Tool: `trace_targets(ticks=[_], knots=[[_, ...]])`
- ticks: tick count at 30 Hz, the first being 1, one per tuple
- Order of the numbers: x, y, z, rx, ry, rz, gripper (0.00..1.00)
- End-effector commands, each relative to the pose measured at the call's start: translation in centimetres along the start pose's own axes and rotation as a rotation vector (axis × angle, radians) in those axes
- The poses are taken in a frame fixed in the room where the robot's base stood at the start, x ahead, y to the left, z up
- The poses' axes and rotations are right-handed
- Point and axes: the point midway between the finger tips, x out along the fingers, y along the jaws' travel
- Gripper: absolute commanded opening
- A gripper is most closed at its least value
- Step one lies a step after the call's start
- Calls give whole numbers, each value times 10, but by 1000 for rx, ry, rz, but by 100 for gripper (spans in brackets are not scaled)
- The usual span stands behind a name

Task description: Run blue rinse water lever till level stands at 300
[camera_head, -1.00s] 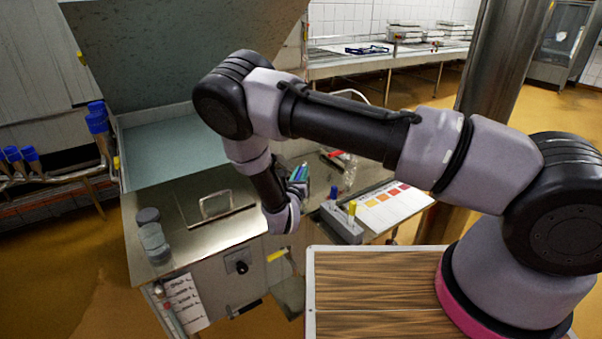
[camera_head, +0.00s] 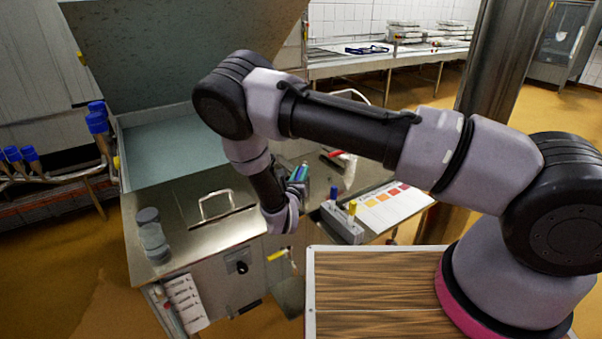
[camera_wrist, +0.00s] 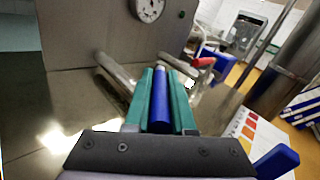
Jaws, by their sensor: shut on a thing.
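In the wrist view my gripper (camera_wrist: 161,100) has its two teal fingers closed on either side of a blue lever (camera_wrist: 160,98). The lever lies lengthwise between them, beside pale metal pipes (camera_wrist: 115,72). In the head view my gripper (camera_head: 300,172) is small and partly hidden by my wrist, over the far right edge of the steel unit. A red lever (camera_wrist: 203,62) sits just beyond and to the right. A round white dial (camera_wrist: 149,8) is on the panel behind, cut by the frame edge. I cannot read any level mark.
A steel vat (camera_head: 162,150) with a raised lid stands at left. Its top carries a handled hatch (camera_head: 215,208) and a clear jar (camera_head: 152,240). A grey block (camera_head: 341,222) with blue and yellow handles and a colour chart (camera_head: 385,205) are at right.

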Motion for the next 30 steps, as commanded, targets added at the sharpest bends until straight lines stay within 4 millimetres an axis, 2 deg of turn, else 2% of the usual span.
trace_targets(ticks=[8,21,30], knots=[[-1,8,1,4,24,-114,0],[4,24,3,5,96,-471,0],[5,26,4,3,135,-664,0]])
